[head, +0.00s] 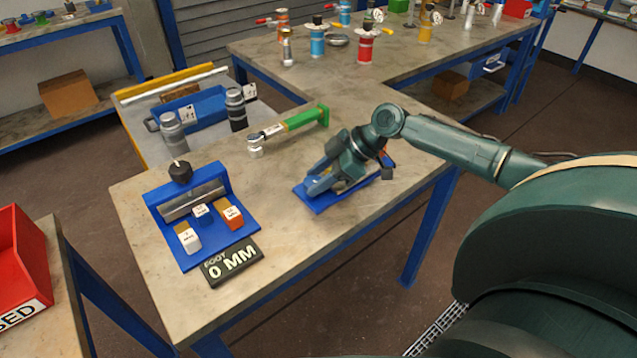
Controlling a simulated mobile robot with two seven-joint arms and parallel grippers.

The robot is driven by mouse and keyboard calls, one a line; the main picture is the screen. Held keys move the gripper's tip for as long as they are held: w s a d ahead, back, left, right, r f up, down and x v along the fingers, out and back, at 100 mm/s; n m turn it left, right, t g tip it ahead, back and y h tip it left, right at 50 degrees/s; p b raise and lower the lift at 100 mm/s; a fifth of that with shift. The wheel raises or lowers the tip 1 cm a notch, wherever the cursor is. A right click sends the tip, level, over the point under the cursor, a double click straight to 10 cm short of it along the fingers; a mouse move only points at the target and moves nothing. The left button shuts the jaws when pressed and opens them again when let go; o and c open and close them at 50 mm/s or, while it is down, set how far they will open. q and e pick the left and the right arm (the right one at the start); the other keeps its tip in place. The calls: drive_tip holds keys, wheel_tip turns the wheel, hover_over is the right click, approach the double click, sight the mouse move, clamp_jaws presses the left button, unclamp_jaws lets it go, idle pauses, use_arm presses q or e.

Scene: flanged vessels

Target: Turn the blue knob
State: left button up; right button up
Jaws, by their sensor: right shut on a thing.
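My right arm reaches in from the right, and my right gripper (320,184) is down at a blue base plate (342,203) on the middle bench. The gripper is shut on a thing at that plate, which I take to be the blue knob. The gripper covers the knob, so its shape and angle cannot be made out. Small dark and orange parts show just right of the gripper. My left gripper is not in view.
A blue stand with a black knob (180,171), small blocks and a "0 MM" display (232,263) sit on the left. A green-handled tool (300,118) lies behind the gripper. Grey cylinders (172,133) stand back left. Bare bench lies in front of the plate.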

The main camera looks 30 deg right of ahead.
drive_tip(key=shift+w+f+n+g+b, duration=0.2)
drive_tip(key=shift+n+g+b, duration=0.3)
drive_tip(key=shift+n+b, duration=0.4)
drive_tip(key=shift+n+g+y+b, duration=0.35)
drive_tip(key=shift+n+g+y, duration=0.05)
drive_tip(key=shift+n, duration=0.1)
drive_tip(key=n+g+b, duration=0.1)
drive_tip(key=n+g, duration=0.1)
drive_tip(key=shift+w+r+n+b, duration=0.15)
drive_tip(key=shift+n+b, duration=0.15)
drive_tip(key=shift+b, duration=0.05)
drive_tip(key=n+g+b, duration=0.1)
drive_tip(key=n+g, duration=0.1)
drive_tip(key=shift+w+n, duration=0.15)
drive_tip(key=shift+n, duration=0.25)
drive_tip(key=shift+r+n+g, duration=0.2)
drive_tip(key=shift+n+g, duration=0.6)
drive_tip(key=shift+w+r+n+g+h+p, duration=0.1)
drive_tip(key=shift+n+g+h+p, duration=0.2)
drive_tip(key=shift+n+g+p, duration=0.7)
drive_tip(key=shift+n+p, duration=0.2)
drive_tip(key=shift+n, duration=0.2)
drive_tip(key=shift+h, duration=0.3)
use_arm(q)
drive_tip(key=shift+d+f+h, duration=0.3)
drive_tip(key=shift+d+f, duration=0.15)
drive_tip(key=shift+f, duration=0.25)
use_arm(e)
drive_tip(key=shift+f+n, duration=0.2)
drive_tip(key=shift+n, duration=0.1)
